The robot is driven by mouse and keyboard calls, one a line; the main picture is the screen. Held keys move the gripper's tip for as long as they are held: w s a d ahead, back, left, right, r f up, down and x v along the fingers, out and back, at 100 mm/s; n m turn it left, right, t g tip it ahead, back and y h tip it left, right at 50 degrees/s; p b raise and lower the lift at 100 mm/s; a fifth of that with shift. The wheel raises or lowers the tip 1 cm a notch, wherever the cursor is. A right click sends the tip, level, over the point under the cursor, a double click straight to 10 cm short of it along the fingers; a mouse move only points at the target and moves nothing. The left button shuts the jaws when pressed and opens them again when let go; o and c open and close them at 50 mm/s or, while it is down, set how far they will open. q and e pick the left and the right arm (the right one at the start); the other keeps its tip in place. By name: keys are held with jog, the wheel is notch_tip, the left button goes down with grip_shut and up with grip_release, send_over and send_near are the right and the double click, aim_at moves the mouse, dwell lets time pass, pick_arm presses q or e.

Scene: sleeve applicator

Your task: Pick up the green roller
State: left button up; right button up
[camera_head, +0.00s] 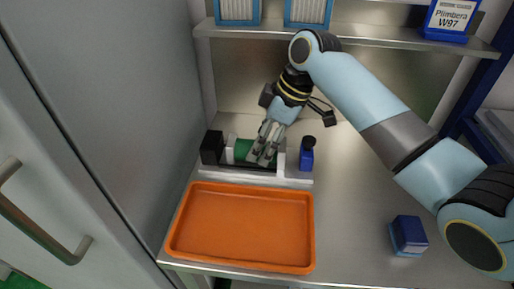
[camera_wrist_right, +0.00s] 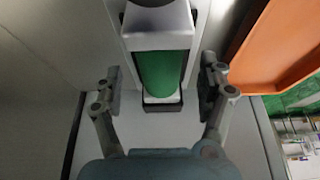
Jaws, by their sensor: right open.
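The green roller (camera_head: 242,150) lies in the white and black sleeve applicator (camera_head: 212,150) at the back of the steel table. In the right wrist view the green roller (camera_wrist_right: 160,75) sits between the two fingers, with its white holder around it. My right gripper (camera_head: 263,155) is over the right part of the roller, pointing down, and hides part of it. In the right wrist view the fingers of my right gripper (camera_wrist_right: 161,85) are apart, one on each side of the roller, with gaps to it. My left gripper is not in view.
An orange tray (camera_head: 240,263) lies in front of the applicator. A small blue bottle (camera_head: 307,157) with a black cap stands right of it. A blue box (camera_head: 408,234) is at the front right. A shelf (camera_head: 390,42) hangs behind; the table's right middle is clear.

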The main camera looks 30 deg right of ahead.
jog(key=shift+x, duration=1.15)
jog(key=shift+r, duration=0.1)
grip_shut()
